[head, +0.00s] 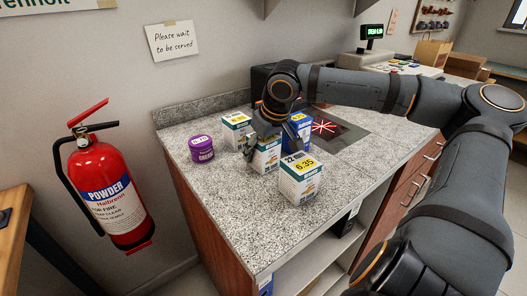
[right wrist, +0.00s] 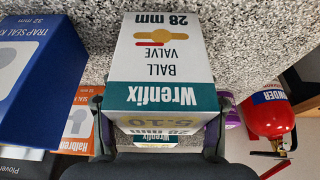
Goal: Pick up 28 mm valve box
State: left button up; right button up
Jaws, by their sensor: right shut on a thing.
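The 28 mm valve box (head: 266,157), white with a teal band, is at the middle of the counter under my right gripper (head: 265,143). In the right wrist view the box (right wrist: 160,62) reads "28 mm", "Ball Valve" and "Wrenfix", upside down. My right gripper (right wrist: 160,125) is shut on it, one finger at each side. Whether the box touches the counter I cannot tell. A similar white and teal box (head: 236,124) stands behind it. A white box marked 22 (head: 299,182) stands in front, to the right. My left gripper is not in view.
A blue trap seal kit box (head: 304,125) stands close on the right; it also shows in the wrist view (right wrist: 42,75). A purple tin (head: 201,149) stands to the left. The front of the speckled counter (head: 235,210) is clear. A fire extinguisher (head: 105,190) hangs left.

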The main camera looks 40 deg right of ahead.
jog(key=shift+r, duration=0.25)
jog(key=shift+r+p, duration=0.3)
jog(key=shift+p, duration=0.1)
notch_tip(320, 180, up, 3)
jog(key=shift+d+f+p, duration=0.1)
jog(key=shift+f+p, duration=0.05)
jog(key=shift+p, duration=0.8)
jog(key=shift+s+d+b, duration=0.1)
jog(key=shift+s+b, duration=0.2)
jog(key=shift+b, duration=0.6)
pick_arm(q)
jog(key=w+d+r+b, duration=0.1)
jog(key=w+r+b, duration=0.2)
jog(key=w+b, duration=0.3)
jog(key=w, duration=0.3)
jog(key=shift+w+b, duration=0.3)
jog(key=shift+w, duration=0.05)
pick_arm(e)
jog(key=s+d+r, duration=0.7)
jog(key=s+r, duration=0.2)
jog(key=s, duration=0.2)
jog(key=shift+d, duration=0.4)
